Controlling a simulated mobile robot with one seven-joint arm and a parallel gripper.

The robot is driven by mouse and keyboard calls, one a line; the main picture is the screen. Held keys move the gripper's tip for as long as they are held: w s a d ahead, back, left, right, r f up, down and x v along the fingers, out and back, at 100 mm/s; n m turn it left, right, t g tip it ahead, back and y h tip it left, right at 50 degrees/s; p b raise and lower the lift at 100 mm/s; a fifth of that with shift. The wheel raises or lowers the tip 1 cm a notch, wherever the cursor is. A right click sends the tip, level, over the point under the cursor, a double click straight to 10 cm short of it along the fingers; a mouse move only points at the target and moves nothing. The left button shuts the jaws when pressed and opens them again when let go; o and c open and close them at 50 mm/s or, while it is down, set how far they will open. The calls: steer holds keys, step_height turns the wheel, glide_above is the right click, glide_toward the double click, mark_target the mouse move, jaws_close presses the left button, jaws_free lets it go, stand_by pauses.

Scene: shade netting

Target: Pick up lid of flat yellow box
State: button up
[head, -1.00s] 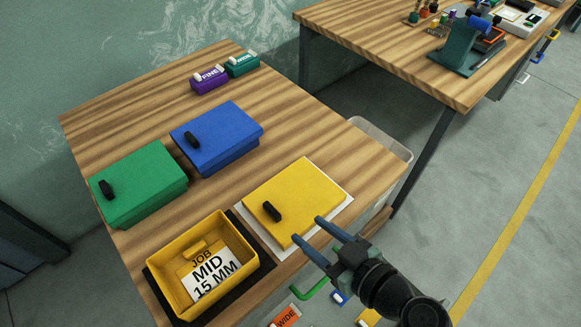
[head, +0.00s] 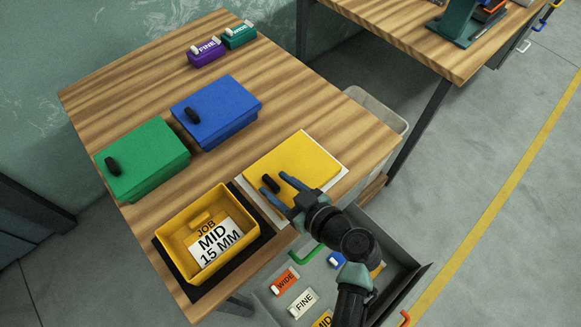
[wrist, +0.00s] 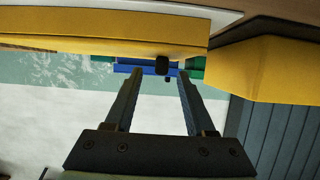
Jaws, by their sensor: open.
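The flat yellow box (head: 300,158) lies on a white sheet near the table's front right edge. Its yellow lid has a black handle (head: 270,183) at its near left side. My gripper (head: 275,182) is open, and its two blue fingers reach over the near edge of the lid, on either side of the handle in the head view. In the wrist view, my gripper (wrist: 157,72) has its fingers apart, with a small dark knob (wrist: 162,66) between their tips. I cannot tell whether the fingers touch the handle.
An open yellow job bin (head: 168,240) with a card reading MID 15 MM stands left of the box. Green (head: 150,150) and blue (head: 225,100) lidded boxes stand farther back. An open drawer (head: 416,277) with labelled tags lies below the table's front edge.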

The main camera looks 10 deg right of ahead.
steer(key=shift+x, duration=1.5)
steer(key=shift+c, duration=0.2)
jaws_close()
